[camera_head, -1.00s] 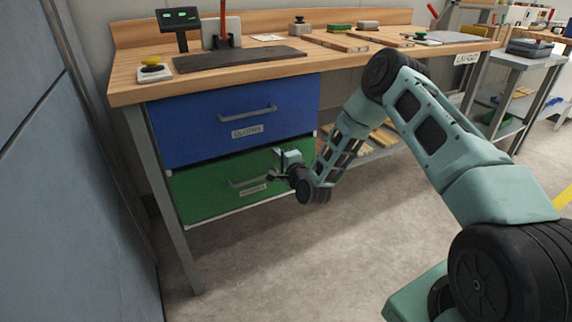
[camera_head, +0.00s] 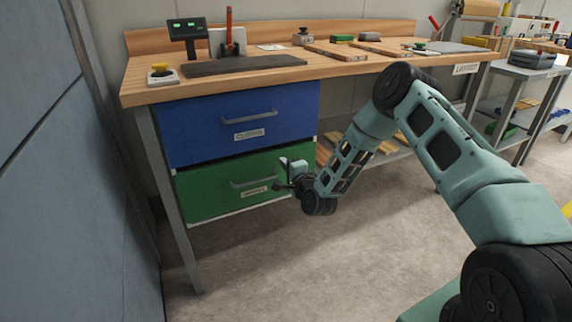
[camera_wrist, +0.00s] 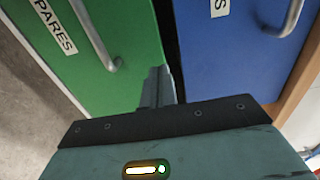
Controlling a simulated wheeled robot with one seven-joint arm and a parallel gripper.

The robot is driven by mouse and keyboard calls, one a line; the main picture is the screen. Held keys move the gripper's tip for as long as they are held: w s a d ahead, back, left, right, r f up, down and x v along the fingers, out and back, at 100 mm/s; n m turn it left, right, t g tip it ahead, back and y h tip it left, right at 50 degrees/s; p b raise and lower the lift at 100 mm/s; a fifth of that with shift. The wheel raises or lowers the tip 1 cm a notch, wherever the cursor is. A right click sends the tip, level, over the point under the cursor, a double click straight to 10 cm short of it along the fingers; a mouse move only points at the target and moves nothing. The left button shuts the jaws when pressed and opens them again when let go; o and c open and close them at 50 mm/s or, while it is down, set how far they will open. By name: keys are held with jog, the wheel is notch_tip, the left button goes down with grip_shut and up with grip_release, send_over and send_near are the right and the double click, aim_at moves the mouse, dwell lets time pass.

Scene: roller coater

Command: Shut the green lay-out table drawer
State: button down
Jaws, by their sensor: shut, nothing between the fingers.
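The green drawer (camera_head: 205,190) is the lower drawer of the lay-out table, with a grey bar handle (camera_head: 252,182) and a white label. Its front looks about level with the blue drawer above; I cannot tell if a small gap remains. My gripper (camera_head: 279,186) is shut and empty, in front of the green drawer's right part, right of the handle. In the wrist view, the closed fingers (camera_wrist: 158,86) point toward the green front (camera_wrist: 125,75) near its edge by the dark gap between drawers. Contact cannot be told. The handle (camera_wrist: 95,35) is beside the fingers, not held.
The blue drawer (camera_head: 200,125) is directly above. The wooden tabletop (camera_head: 340,68) carries a scale display, a dark mat and small items. A table leg (camera_head: 172,200) stands at the left, near a blue-grey panel (camera_head: 75,180). The floor in front (camera_head: 270,270) is clear.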

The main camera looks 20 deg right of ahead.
jog(key=s+p, duration=0.1)
jog(key=s, duration=0.8)
